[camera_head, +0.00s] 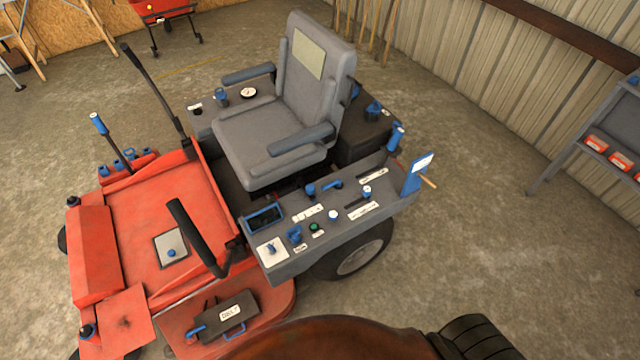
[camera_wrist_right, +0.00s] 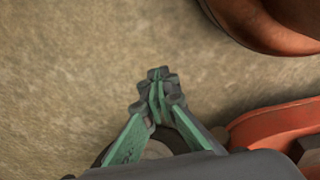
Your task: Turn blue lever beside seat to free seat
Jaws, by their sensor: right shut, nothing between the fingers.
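The grey seat (camera_head: 275,115) stands upright on a red riding mower (camera_head: 150,220) in the head view. Several blue controls sit beside it on the near grey console (camera_head: 345,235), including a flat blue lever (camera_head: 331,184) close to the seat base and a blue-topped handle (camera_head: 396,137) behind the armrest. I cannot tell which one frees the seat. My right gripper (camera_wrist_right: 160,85) shows in the right wrist view, shut and empty, with concrete floor behind its tips. It is apart from the levers. My left gripper is not in view.
A black box with a blue handle (camera_head: 224,315) lies on the mower's deck. A blue panel with a wooden peg (camera_head: 418,173) rises at the console's rear end. A grey shelf (camera_head: 600,135) stands at right. Concrete floor (camera_head: 480,235) is clear between mower and shelf.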

